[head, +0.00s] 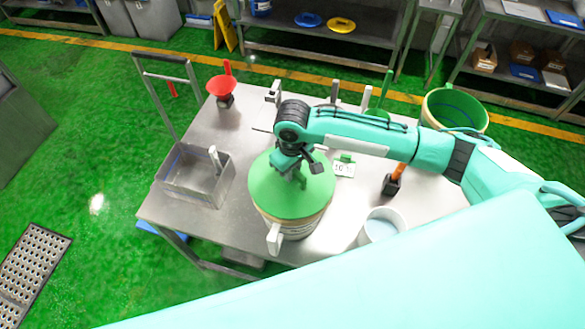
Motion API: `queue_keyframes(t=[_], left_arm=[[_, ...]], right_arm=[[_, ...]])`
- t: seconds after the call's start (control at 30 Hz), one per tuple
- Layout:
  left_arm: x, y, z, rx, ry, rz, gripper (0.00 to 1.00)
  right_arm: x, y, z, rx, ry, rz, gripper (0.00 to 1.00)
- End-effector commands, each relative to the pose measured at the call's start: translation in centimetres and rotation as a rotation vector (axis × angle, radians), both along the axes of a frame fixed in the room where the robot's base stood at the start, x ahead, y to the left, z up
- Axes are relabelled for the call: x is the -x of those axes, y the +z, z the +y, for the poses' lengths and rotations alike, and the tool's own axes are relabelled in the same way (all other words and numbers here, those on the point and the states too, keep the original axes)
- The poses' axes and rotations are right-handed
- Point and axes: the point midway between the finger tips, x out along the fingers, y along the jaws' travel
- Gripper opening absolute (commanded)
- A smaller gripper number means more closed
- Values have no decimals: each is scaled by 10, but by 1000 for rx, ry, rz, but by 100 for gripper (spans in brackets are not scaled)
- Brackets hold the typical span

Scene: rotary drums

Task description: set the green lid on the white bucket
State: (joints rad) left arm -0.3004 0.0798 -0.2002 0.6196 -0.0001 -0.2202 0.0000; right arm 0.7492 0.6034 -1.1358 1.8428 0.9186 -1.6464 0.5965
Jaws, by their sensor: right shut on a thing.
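The green lid (283,205) is a flat round disc in the head view, near the front middle of the table. It lies over a pale, whitish-tan bucket (298,229) and covers its mouth. Whether the lid rests fully on the rim or sits slightly above it I cannot tell. My right gripper (301,181) reaches down from above and is shut on the lid near its upper middle. The grip itself is partly hidden by my wrist. My left gripper is not in view.
The metal table (240,225) also holds a metal bin (197,180) at left, a red funnel (221,86), a small white container (381,224) at front right and an orange-handled tool (393,183). A green-rimmed drum (455,110) stands at back right. Shelves line the back.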

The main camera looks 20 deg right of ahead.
Motion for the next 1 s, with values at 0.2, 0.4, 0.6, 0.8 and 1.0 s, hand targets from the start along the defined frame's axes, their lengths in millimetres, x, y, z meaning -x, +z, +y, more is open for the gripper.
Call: queue_keyframes(t=[0.2, 0.4, 0.6, 0.8, 1.0], left_arm=[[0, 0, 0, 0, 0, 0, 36], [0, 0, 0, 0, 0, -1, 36], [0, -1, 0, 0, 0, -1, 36], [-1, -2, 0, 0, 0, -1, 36], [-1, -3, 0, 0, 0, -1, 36]], right_arm=[[0, 0, 0, -1, 0, 0, 0], [0, 0, 0, 0, 0, 0, 0], [0, -2, 0, 0, 0, 0, 0], [0, -7, 0, 0, 0, 0, 0], [0, -12, 0, 0, 0, 1, 0]])
